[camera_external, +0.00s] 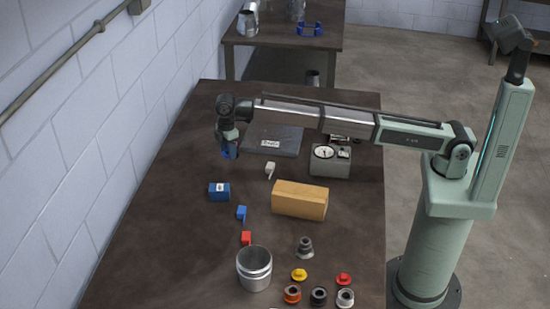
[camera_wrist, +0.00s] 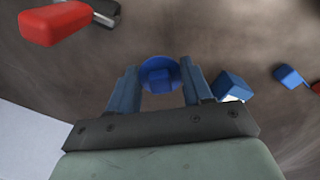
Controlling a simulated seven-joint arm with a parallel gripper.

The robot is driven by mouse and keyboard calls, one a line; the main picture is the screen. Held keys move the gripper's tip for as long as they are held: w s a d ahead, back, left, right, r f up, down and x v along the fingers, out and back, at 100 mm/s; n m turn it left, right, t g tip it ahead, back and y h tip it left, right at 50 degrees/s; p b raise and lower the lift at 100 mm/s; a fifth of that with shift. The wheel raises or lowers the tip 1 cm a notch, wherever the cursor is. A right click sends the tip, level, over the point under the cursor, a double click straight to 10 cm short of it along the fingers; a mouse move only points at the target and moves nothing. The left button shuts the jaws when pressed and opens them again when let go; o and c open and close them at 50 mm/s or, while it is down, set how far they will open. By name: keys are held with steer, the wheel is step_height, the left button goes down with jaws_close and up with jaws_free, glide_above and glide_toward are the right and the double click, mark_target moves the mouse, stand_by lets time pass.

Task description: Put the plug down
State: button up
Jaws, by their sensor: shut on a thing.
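My gripper (camera_external: 229,153) hangs above the far left part of the dark table, left of the dark plate. In the wrist view my gripper (camera_wrist: 160,88) has its two blue fingers on either side of a round blue plug (camera_wrist: 160,73), shut on it. The plug has a raised square middle and its disc faces the camera. In the outside view the plug cannot be told apart from the blue fingers. The tabletop lies below, apart from the plug as far as I can tell.
A blue labelled box (camera_external: 219,192) stands close to the gripper. Small blue (camera_external: 241,213) and red (camera_external: 246,238) pieces, a wooden block (camera_external: 300,201), a metal can (camera_external: 254,270) and a gauge box (camera_external: 329,162) stand around. Several coloured caps lie at the front right. The left table strip is clear.

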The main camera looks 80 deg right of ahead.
mark_target(230, 171)
steer(key=shift+f, duration=3.55)
steer(key=shift+f, duration=0.15)
steer(key=o, duration=1)
step_height(230, 171, up, 12)
steer(key=shift+r, duration=0.2)
